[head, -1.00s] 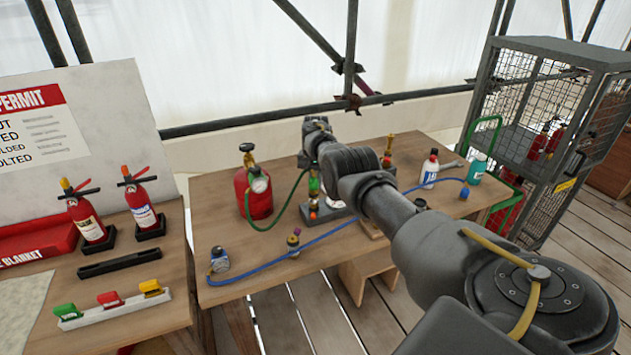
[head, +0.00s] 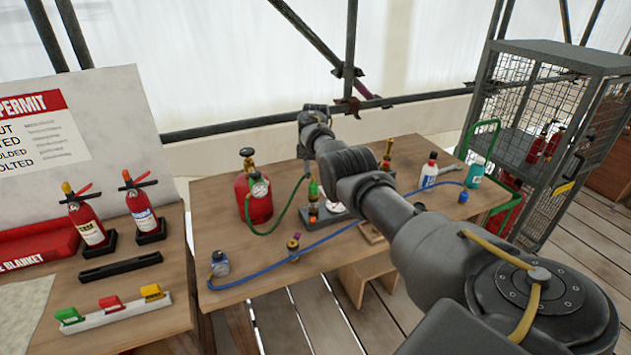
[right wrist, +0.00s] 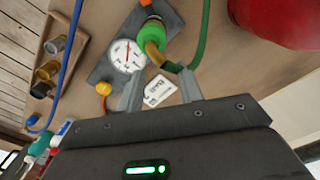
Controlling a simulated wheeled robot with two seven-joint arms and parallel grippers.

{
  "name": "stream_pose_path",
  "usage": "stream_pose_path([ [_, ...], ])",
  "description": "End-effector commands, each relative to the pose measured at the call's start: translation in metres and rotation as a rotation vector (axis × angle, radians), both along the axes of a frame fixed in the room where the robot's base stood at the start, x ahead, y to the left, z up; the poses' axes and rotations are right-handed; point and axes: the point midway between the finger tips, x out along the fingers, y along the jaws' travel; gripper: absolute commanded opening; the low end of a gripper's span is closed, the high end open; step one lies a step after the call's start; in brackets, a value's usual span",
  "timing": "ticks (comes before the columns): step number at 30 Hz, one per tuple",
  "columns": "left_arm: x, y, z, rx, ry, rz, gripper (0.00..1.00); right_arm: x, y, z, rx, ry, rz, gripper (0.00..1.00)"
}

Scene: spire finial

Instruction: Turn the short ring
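A fitting with a green ring stands on a grey plate on the wooden bench. In the head view the green ring (head: 313,188) sits above a red-orange part (head: 313,210). In the right wrist view the green ring (right wrist: 151,38) has a brass part beside it, and an orange part (right wrist: 149,3) shows beyond. I cannot tell which one is the short ring. My right gripper (right wrist: 159,88) is open, its fingers spread and apart from the green ring, with a white label between them. In the head view its fingertips are hard to make out. My left gripper is not in view.
A red cylinder (head: 259,200) with a green hose stands left of the fitting. A round gauge (right wrist: 127,55) lies beside it. A blue hose (head: 335,236) crosses the bench front. Bottles stand at the right, near a mesh cage (head: 545,130).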

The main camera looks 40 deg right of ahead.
Motion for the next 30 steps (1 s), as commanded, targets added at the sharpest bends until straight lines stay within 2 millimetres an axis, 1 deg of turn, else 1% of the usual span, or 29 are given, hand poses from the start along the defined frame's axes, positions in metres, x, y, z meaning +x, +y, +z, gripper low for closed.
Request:
stream_pose_path([
  [1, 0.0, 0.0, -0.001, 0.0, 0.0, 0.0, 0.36, 0.001, -0.001, 0.01, -0.003, -0.003, 0.0, 0.36],
  [4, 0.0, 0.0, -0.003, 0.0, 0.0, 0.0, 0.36, 0.0, 0.0, 0.028, -0.002, -0.002, 0.0, 0.36],
  [10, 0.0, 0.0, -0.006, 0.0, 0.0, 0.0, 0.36, 0.0, 0.0, 0.05, -0.001, -0.001, 0.0, 0.36],
  [15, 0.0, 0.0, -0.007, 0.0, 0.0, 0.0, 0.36, 0.0, 0.0, 0.055, 0.001, 0.002, 0.0, 0.36],
  [30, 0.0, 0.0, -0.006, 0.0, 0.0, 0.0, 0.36, 0.0, 0.0, 0.055, 0.0, 0.001, 0.0, 0.36],
])
